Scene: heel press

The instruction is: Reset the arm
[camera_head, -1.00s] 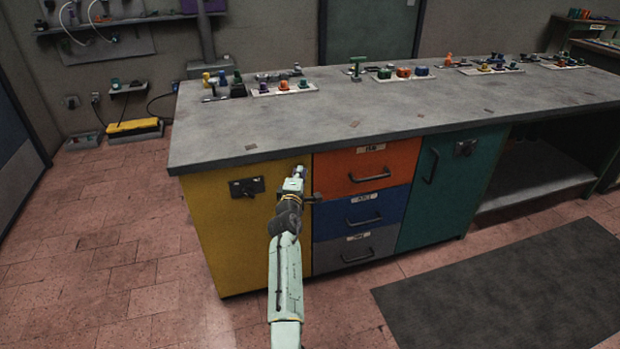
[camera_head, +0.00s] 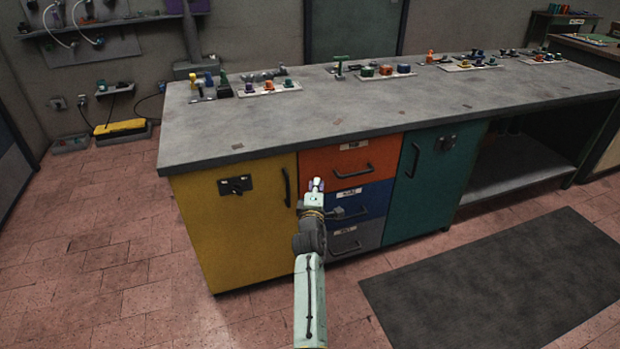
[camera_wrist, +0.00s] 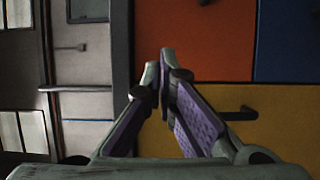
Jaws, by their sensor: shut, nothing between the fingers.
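My arm reaches forward in the head view, with my gripper (camera_head: 316,186) at its end in front of the drawer stack of the workbench. In the wrist view my gripper (camera_wrist: 160,66) is shut, its two purple-padded fingers meeting at the tips with nothing between them. In the head view the gripper overlaps the orange drawer (camera_head: 371,160) and the blue drawer (camera_head: 377,197). I cannot tell exactly how far it is from them. The wrist view shows orange, blue and yellow panels beyond the fingers.
The workbench (camera_head: 300,118) has a yellow door (camera_head: 230,225), a grey drawer (camera_head: 370,234) and a teal door (camera_head: 440,185), all closed. Several small parts stand along the bench's back. A dark mat (camera_head: 510,290) lies at the right; red floor at the left is clear.

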